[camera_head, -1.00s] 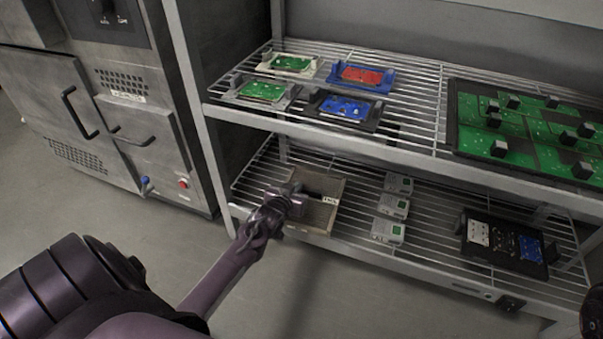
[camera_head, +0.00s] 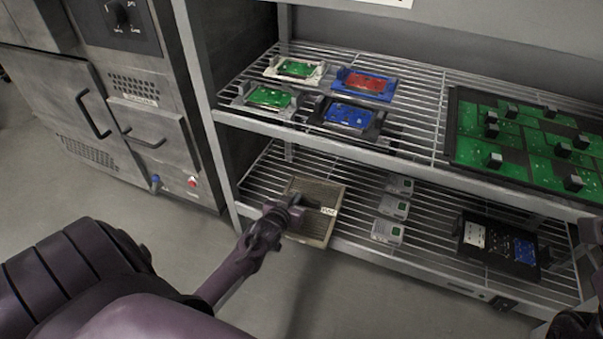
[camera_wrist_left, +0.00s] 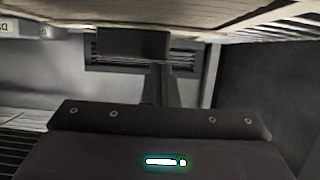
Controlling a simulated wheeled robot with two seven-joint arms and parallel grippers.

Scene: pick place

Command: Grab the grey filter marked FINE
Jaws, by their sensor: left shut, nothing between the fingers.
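The filter (camera_head: 323,232) is a flat panel with a pale brownish-grey frame and a darker ribbed face, at the lower shelf's front left in the head view. A small white label (camera_head: 328,211) sits on its right side; its text is too small to read surely. My left gripper (camera_head: 293,207) is at the filter's left front part, with its dark fingers over the face. It is shut with nothing between the fingers. In the left wrist view, a dark finger part (camera_wrist_left: 133,43) shows below a pale brown slab that I cannot surely identify. My right gripper's fingers do not show.
Several small white boxes (camera_head: 387,232) stand right of the filter on the lower wire shelf. A black tray (camera_head: 510,262) lies further right. The upper shelf's front rail (camera_head: 330,139) runs above. A steel cabinet (camera_head: 110,110) stands left.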

